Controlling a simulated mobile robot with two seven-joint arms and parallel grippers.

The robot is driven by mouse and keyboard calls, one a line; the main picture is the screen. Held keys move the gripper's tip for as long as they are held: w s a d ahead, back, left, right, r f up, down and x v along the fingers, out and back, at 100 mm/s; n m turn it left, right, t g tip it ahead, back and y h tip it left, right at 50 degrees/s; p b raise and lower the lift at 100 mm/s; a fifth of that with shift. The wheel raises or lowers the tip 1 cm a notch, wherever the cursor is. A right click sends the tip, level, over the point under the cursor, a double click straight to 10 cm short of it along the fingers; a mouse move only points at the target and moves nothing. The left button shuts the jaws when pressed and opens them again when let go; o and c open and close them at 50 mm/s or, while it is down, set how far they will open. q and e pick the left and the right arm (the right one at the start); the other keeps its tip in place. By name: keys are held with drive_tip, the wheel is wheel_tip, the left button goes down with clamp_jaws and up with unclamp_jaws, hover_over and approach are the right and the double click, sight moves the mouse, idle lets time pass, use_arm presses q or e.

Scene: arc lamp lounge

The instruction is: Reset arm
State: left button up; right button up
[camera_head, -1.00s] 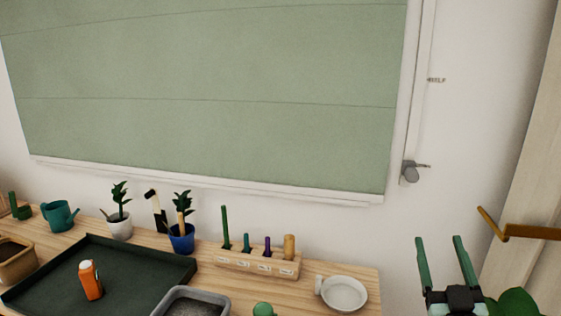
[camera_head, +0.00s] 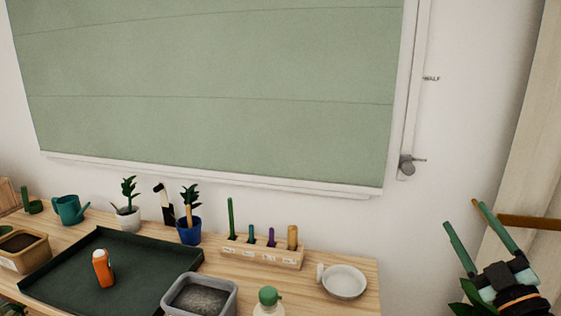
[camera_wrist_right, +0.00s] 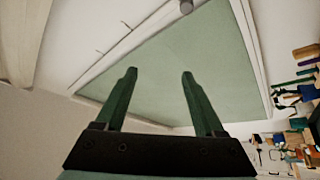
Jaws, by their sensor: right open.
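My right gripper (camera_head: 462,225) is at the lower right of the head view, to the right of the table and clear of everything on it. Its two green fingers are apart with nothing between them, and they point up and to the left. The right wrist view also shows the open fingers (camera_wrist_right: 158,75), with the green blind behind them. My left gripper is not in view.
The wooden table (camera_head: 330,305) holds a dark green tray (camera_head: 70,275) with an orange bottle (camera_head: 103,268), a grey bin (camera_head: 200,295), a wooden tool block (camera_head: 262,252), a white dish (camera_head: 344,281) and potted plants. A green blind (camera_head: 210,100) with a side crank (camera_head: 407,165) covers the wall.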

drive_tip(key=s+a+f+m+g, duration=0.1)
drive_tip(key=s+f+g, duration=0.2)
drive_tip(key=f, duration=0.8)
drive_tip(key=s+a+f+m+g, duration=0.1)
drive_tip(key=s+a+f+g, duration=0.15)
drive_tip(key=f, duration=0.85)
drive_tip(key=s+f+m+g, duration=0.1)
drive_tip(key=s+f+g, duration=0.3)
drive_tip(key=f, duration=0.8)
drive_tip(key=s+a+f+g, duration=0.2)
drive_tip(key=s+f+g, duration=0.2)
drive_tip(key=s+f, duration=0.75)
drive_tip(key=s+a+m, duration=0.2)
drive_tip(key=a+m, duration=0.4)
drive_tip(key=a, duration=0.6)
use_arm(q)
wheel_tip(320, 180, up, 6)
drive_tip(key=p, duration=0.6)
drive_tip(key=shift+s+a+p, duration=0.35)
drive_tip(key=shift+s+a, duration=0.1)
use_arm(e)
drive_tip(key=shift+t, duration=0.25)
drive_tip(key=r, duration=0.4)
drive_tip(key=d+r, duration=0.1)
drive_tip(key=r, duration=0.1)
drive_tip(key=shift+s, duration=0.1)
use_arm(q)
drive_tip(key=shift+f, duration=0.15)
use_arm(e)
drive_tip(key=shift+f, duration=0.1)
